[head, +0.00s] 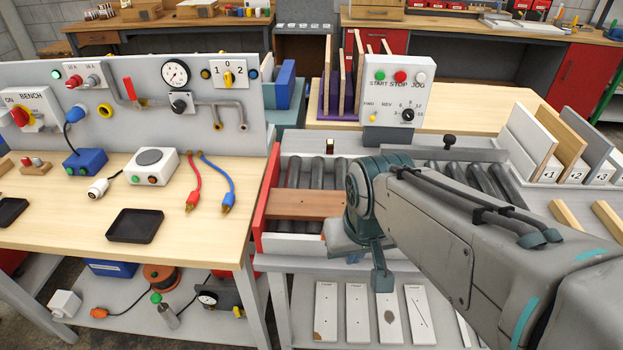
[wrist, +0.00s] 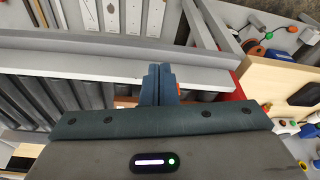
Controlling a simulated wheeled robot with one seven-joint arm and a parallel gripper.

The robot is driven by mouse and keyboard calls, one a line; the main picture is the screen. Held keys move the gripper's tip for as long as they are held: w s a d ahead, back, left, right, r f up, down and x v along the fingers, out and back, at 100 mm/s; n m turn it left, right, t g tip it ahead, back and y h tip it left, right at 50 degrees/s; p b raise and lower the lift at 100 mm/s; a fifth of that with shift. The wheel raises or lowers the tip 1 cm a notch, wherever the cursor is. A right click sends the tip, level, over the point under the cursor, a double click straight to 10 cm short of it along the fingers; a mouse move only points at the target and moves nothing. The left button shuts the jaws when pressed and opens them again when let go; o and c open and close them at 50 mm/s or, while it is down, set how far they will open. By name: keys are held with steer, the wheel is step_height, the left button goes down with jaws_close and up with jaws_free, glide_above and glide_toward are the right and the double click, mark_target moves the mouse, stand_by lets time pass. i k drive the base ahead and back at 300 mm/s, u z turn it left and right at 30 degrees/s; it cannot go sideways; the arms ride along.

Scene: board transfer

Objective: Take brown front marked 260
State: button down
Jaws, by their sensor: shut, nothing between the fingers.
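A brown board (head: 305,204) lies flat across the rollers at the left end of the conveyor, against its red end wall. No number can be read on it. Its right part is hidden behind my arm. My gripper (head: 381,278) is at the conveyor's front edge, to the right of the board's visible part, with its fingers pointing down. In the wrist view the two fingers (wrist: 160,84) are together and empty. A strip of the brown board (wrist: 126,101) shows just behind them, mostly covered by the gripper body. I cannot tell the gap between fingers and board.
A control box (head: 393,90) stands behind the conveyor. A purple rack (head: 340,104) holds upright boards. Numbered slots with boards (head: 530,134) are at the right. White boards (head: 357,312) lie on the shelf below. The workbench (head: 80,210) at left carries fittings and a black tray (head: 135,225).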

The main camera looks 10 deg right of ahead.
mark_target(282, 204)
steer(key=z, duration=3.05)
steer(key=k, duration=1.05)
steer(key=u, duration=2)
steer(key=i, duration=0.5)
steer(key=z, duration=0.05)
